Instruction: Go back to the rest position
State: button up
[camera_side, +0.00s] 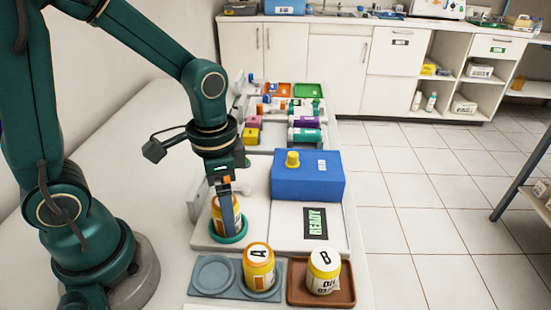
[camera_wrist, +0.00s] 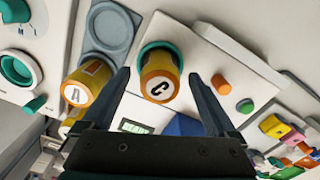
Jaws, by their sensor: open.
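My gripper (camera_side: 228,205) points down at an orange-and-white jar (camera_side: 217,213) standing in a teal ring (camera_side: 229,238) on a white device. In the wrist view this jar (camera_wrist: 160,70) has a white lid marked C. The open fingers (camera_wrist: 158,78) are on either side of the jar in that view; whether they touch it I cannot tell. The fingers partly hide the jar in the side view. My arm is reached forward over the device, bent at the elbow.
Jar A (camera_side: 259,270) stands on a grey-blue tray (camera_side: 196,293) beside an empty round recess. Jar B (camera_side: 323,270) stands on a brown tray (camera_side: 345,297). A blue box (camera_side: 308,180) and a READY display (camera_side: 316,223) are right of my gripper. Colourful bins (camera_side: 307,90) stand farther back.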

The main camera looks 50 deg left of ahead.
jog(key=shift+w+r, duration=0.1)
jog(key=shift+r, duration=2.65)
jog(key=s+r+n+t, duration=0.4)
jog(key=t, duration=0.1)
jog(key=shift+s+r+n+t, duration=0.2)
jog(key=shift+r+n+t, duration=0.1)
jog(key=shift+a, duration=0.1)
